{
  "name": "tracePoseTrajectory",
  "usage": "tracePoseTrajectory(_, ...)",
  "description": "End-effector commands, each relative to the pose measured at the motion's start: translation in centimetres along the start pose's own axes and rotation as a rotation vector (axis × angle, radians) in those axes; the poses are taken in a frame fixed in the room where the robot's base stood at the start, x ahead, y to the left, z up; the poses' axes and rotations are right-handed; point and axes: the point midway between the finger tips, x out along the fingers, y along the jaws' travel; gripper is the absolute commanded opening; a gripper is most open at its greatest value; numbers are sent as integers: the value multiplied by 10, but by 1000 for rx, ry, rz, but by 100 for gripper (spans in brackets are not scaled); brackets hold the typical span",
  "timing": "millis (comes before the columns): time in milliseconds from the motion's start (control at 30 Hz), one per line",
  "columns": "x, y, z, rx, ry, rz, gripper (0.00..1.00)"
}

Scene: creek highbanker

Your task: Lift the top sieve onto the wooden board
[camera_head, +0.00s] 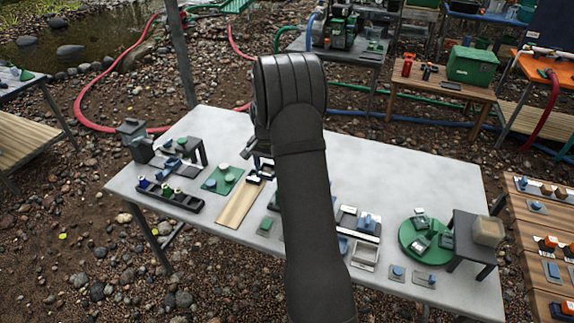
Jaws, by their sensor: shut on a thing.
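The wooden board (238,207) is a long pale strip lying on the grey table, left of my arm. My gripper (259,157) is mostly hidden behind my own dark arm; only a bit of it shows at the arm's left edge, above the far end of the board. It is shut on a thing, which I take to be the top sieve. A small dark and pale piece with some blue (265,169) shows just below it by the board's far end. I cannot tell whether this piece touches the board, nor make out the sieve stack.
Left of the board are a green plate (222,180) with pale round pieces and a black rack (169,197). Right of my arm are a small tray (364,254), a green turntable (404,238) and a dark stand (470,246). The table's back right is clear.

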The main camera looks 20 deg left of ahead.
Motion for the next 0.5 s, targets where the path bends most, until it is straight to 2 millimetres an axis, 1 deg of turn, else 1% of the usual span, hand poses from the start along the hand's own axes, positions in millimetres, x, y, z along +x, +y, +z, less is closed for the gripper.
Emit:
tracePoseTrajectory(33,7,-21,6,-7,1,2,34)
tracePoseTrajectory(100,15,-44,13,-7,5,4,34)
tracePoseTrajectory(200,23,-68,21,-5,10,6,34)
tracePoseTrajectory(333,29,-86,28,-1,14,7,34)
tracePoseTrajectory(500,35,-91,30,0,15,7,34)
